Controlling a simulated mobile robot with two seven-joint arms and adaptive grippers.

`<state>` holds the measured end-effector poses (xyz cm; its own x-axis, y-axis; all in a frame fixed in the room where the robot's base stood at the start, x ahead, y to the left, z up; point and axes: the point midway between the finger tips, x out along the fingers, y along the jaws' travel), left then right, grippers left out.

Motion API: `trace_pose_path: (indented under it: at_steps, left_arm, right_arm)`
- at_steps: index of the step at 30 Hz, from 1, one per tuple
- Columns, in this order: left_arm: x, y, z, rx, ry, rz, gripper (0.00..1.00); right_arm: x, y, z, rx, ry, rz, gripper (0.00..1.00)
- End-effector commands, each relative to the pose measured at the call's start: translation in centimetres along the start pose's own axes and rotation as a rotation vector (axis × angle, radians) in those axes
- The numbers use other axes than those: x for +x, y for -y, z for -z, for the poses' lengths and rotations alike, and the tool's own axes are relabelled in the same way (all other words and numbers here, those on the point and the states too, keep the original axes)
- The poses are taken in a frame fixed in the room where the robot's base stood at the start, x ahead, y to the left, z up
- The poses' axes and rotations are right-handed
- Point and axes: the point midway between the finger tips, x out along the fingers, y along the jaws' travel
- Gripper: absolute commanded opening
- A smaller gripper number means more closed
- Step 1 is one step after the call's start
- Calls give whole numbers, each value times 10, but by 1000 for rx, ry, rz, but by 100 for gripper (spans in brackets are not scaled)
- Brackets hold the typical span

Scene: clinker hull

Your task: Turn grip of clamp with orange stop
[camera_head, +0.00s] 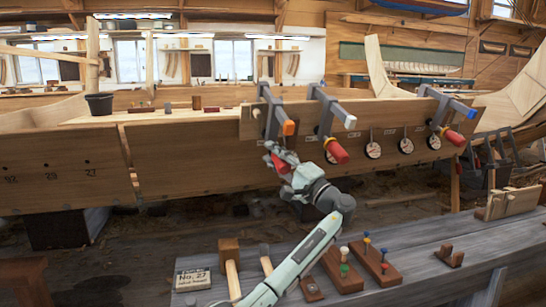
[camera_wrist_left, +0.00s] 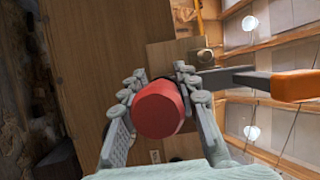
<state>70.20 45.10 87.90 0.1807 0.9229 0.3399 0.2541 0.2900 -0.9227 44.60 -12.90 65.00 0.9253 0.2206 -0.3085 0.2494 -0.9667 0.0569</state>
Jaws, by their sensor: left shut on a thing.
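The clamp with the orange stop (camera_head: 288,128) hangs over the top edge of the hull plank, leftmost of three clamps in the head view. Its orange stop also shows at the right in the left wrist view (camera_wrist_left: 296,86). My left gripper (camera_head: 280,158) is at this clamp's red grip (camera_wrist_left: 158,108), below the stop. In the left wrist view the fingers sit on both sides of the grip and are shut on it. The grip points toward the wrist camera; the fingers partly hide its sides. My right gripper is not in view.
Clamps with a white stop (camera_head: 350,122) and a blue stop (camera_head: 466,109) stand to the right, with red grips hanging below. Round dials (camera_head: 374,150) sit on the hull (camera_head: 190,160). The bench (camera_head: 415,255) in front holds a mallet (camera_head: 229,250) and wooden peg blocks (camera_head: 343,270).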

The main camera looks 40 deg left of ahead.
Motion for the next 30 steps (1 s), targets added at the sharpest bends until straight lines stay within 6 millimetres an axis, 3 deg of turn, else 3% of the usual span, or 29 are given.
trace_pose_path:
  at_steps: [3,4,9,20,30]
  left_arm:
    - [-4,-3,0,2,-3,-4,1]
    - [-4,-3,0,2,-3,-4,34]
    - [-3,-2,0,1,-2,-3,53]
    - [-7,-1,1,-1,-3,-2,53]
    - [-73,-2,1,-1,-4,-5,53]
  right_arm:
    - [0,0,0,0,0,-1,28]
    - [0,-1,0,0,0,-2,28]
    - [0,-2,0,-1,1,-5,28]
    - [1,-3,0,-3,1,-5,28]
    - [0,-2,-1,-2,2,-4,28]
